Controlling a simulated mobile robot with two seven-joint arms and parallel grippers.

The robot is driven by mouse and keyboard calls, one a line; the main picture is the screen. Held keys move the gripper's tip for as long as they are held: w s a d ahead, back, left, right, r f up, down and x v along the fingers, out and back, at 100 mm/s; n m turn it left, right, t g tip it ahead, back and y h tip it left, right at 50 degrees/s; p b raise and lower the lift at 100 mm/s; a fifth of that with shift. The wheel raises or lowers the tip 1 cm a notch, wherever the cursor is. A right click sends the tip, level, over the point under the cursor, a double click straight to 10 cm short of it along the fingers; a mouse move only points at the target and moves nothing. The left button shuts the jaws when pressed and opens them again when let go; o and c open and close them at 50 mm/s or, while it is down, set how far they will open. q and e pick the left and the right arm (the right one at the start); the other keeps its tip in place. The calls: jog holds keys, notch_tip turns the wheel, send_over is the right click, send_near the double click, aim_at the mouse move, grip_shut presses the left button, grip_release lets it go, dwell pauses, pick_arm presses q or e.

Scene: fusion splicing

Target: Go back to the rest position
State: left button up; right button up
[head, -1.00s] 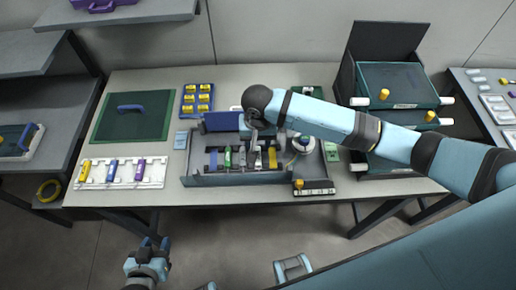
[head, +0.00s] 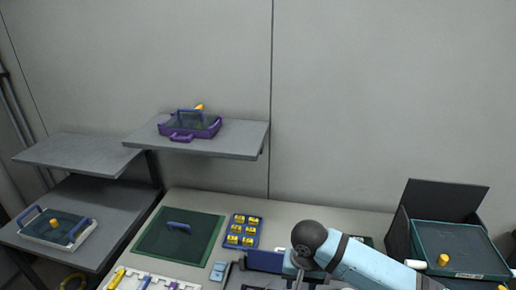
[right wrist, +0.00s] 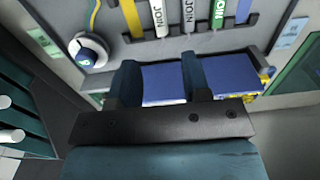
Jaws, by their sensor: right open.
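My right arm (head: 370,265) comes in from the lower right over the workbench. Its rounded wrist is above the splicing fixture, beside the fixture's blue panel (head: 265,261). My right gripper (right wrist: 160,78) has its two dark fingers apart, with nothing between them. Beyond the fingers in the right wrist view are a blue surface (right wrist: 170,82) and a row of slots with a yellow strip, white labelled pieces (right wrist: 155,15) and a green one (right wrist: 218,14). Most of the fixture is cut off or hidden in the head view. My left gripper is out of view.
A green mat (head: 180,237) with a blue handle and a blue tray of yellow pieces (head: 241,232) lie left of my arm. A shelf (head: 200,140) holds a purple-framed case (head: 190,126). The wall area above is clear.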

jog(key=s+a+n+t+y, duration=0.2)
jog(key=s+n+y, duration=0.15)
jog(key=s, duration=0.75)
jog(key=s+d+n+t+h, duration=0.2)
jog(key=s+d+h, duration=0.2)
jog(key=s+d, duration=0.95)
jog(key=w+a+f+t+y+p, duration=0.3)
jog(key=w+a+f+t+p, duration=0.3)
jog(key=w+f+t, duration=0.1)
jog(key=shift+f+y, duration=0.25)
jog(key=shift+y, duration=0.1)
jog(key=shift+w+n, duration=0.1)
jog(key=shift+n, duration=0.15)
